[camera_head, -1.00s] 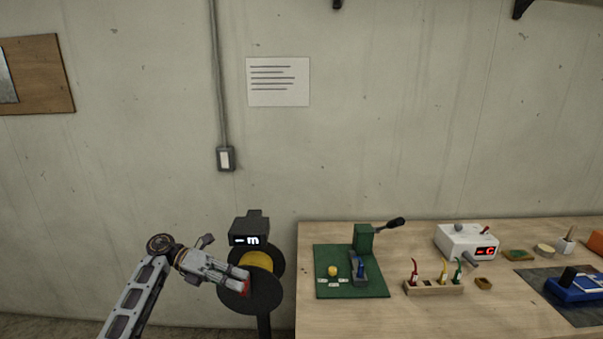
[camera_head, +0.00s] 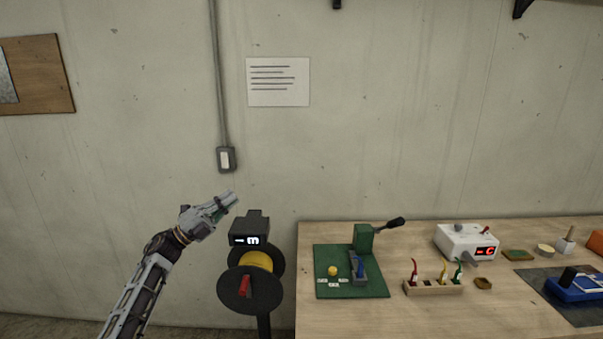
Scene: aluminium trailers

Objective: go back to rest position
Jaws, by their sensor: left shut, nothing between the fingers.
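My left gripper (camera_head: 229,200) is shut and empty, raised in front of the wall at the lower left, pointing up and to the right. It is above and left of a black reel (camera_head: 238,290) with yellow wire (camera_head: 257,261) on a stand, and apart from it. A red handle (camera_head: 245,286) shows on the reel's front. A dark display box (camera_head: 250,229) sits on top of the reel and reads "– m". My right gripper is not in view.
A wooden workbench (camera_head: 315,235) fills the lower right. It holds a green press (camera_head: 364,239) on a green mat, a rack of coloured tools (camera_head: 433,287), a white device (camera_head: 467,241) with a red display, and a blue tool (camera_head: 580,288).

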